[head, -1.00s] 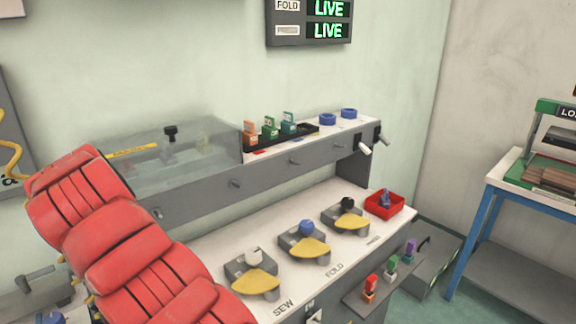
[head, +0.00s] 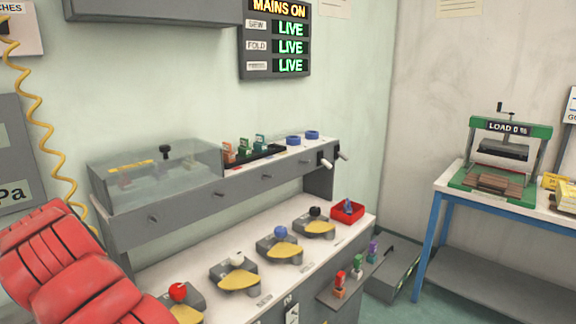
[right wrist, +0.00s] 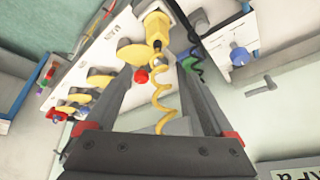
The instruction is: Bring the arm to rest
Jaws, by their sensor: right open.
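A red padded arm (head: 85,270) of mine comes in at the lower left of the head view; no gripper shows there. In the right wrist view my right gripper (right wrist: 160,70) has its two dark grey fingers spread apart. A yellow coiled cord (right wrist: 163,100) and a yellow block (right wrist: 156,28) show between the fingers in the picture; I cannot tell their distance from the fingertips. The left gripper is in neither view.
The workbench (head: 222,298) carries several knobs with yellow plates, a clear cover (head: 155,175) and a red tray (head: 350,211). Another yellow coiled cord (head: 35,110) hangs at the left wall. A blue-legged table (head: 432,240) with a green press (head: 497,155) stands right.

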